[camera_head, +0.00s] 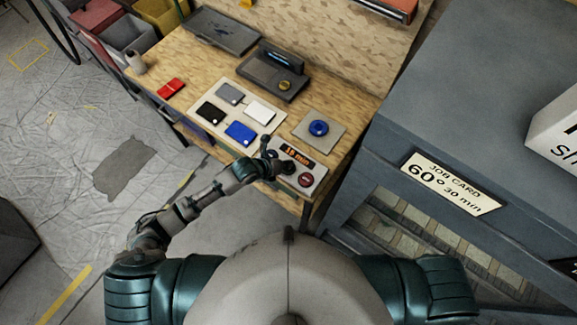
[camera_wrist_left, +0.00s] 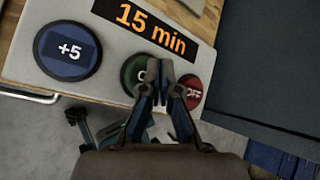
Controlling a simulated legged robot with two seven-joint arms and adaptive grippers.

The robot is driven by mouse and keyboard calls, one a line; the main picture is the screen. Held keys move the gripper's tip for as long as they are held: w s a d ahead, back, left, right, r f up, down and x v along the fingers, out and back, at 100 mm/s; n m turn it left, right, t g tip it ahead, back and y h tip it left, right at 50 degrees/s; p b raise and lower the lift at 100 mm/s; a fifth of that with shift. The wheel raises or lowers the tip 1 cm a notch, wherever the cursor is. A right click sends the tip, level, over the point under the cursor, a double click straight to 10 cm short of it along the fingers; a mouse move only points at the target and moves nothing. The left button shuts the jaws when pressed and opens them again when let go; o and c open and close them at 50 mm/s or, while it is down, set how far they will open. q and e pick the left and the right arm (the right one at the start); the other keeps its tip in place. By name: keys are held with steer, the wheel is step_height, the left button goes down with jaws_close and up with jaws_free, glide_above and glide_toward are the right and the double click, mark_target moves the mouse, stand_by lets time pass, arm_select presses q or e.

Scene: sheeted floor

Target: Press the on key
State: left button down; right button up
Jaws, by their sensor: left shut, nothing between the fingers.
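The control panel (camera_head: 318,170) sits at the front edge of the wooden bench. Its display (camera_wrist_left: 150,27) reads 15 min in orange. In the left wrist view there is a round blue +5 key (camera_wrist_left: 67,51), a green key (camera_wrist_left: 132,72) whose label is mostly covered, and a red OFF key (camera_wrist_left: 194,90). My left gripper (camera_wrist_left: 160,66) is shut and empty. Its fingertips overlap the right part of the green key, beside the red key; I cannot tell whether they touch. In the head view my left arm reaches the panel's left side. My right gripper is not in view.
Behind the panel are a blue knob (camera_head: 319,128) on a plate, several coloured cards and a dark device (camera_head: 273,72). A red block (camera_head: 171,88) lies left. The grey cabinet (camera_head: 455,95) at right bears a job card (camera_head: 450,184) reading 60° 30 min.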

arm_select(q)
steer(key=shift+a+f, duration=0.1)
steer(key=shift+f, duration=0.05)
steer(key=shift+f, duration=0.4)
stand_by(0.5)
stand_by(0.4)
steer(key=shift+r+p, duration=0.5)
steer(key=shift+r, duration=0.35)
step_height(320, 180, up, 5)
steer(key=p, duration=0.4)
steer(key=shift+r+p, duration=0.1)
steer(key=shift+p, duration=0.2)
stand_by(0.3)
